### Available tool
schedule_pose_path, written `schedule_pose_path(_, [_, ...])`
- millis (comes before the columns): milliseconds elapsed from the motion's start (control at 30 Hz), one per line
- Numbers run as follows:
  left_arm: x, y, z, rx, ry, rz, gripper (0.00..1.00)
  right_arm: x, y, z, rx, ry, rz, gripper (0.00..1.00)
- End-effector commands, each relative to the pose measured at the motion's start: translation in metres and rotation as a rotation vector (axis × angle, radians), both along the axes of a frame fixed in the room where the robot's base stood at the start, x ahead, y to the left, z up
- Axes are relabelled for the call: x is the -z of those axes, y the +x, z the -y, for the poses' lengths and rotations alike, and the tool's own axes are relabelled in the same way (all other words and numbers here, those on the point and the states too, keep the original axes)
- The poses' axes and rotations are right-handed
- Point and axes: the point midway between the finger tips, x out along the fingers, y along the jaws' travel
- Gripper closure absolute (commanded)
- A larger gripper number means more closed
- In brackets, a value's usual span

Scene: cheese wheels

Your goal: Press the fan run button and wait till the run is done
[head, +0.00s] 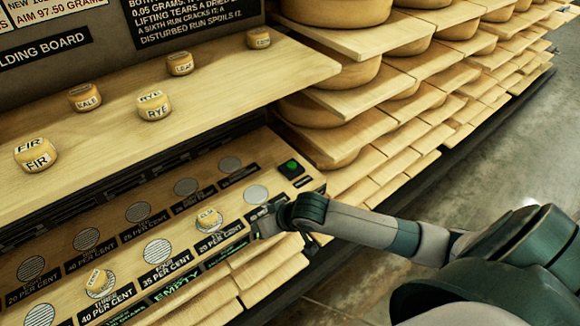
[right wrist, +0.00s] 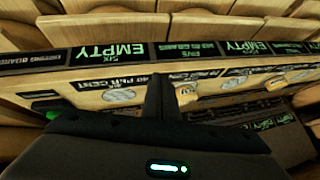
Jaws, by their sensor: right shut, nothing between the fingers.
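A black box with a round green button (head: 291,167) sits at the right end of the lower board (head: 62,255). No label on it is readable, so I cannot tell for certain that it is the fan run button. My right gripper (head: 259,221) is shut and empty at the board's front right, below and left of the green button and apart from it. In the right wrist view its closed fingers (right wrist: 160,97) point at the board's front edge and labels. My left gripper is not in view.
Small cheeses stand on the lower board, one (head: 208,217) close left of my right gripper, another (head: 98,281) farther left. Several more, such as FIR (head: 36,155), stand on the upper shelf (head: 215,80). Racks of large cheese wheels (head: 345,108) rise behind. Floor is clear at right.

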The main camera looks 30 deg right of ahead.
Motion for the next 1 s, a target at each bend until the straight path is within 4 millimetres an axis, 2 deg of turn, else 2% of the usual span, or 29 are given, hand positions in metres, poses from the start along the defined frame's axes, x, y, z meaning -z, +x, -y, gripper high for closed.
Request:
schedule_pose_path(33, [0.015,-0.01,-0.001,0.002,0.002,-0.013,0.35,-0.005,0.014,0.011,0.019,0.006,0.005,1.0])
schedule_pose_path(200, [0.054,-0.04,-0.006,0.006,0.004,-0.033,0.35,-0.021,0.051,0.045,0.105,0.052,0.007,1.0])
schedule_pose_path(367, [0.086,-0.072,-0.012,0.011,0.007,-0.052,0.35,-0.04,0.083,0.085,0.205,0.099,0.009,1.0])
schedule_pose_path(500, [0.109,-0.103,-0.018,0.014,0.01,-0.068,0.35,-0.062,0.11,0.127,0.307,0.147,0.018,1.0])
schedule_pose_path(700, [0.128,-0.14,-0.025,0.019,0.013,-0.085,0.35,-0.092,0.136,0.179,0.434,0.213,0.036,1.0])
schedule_pose_path(800, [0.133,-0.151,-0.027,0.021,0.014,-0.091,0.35,-0.102,0.143,0.195,0.478,0.236,0.041,1.0])
schedule_pose_path(1000, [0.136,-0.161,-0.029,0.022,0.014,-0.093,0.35,-0.111,0.148,0.21,0.513,0.259,0.048,1.0])
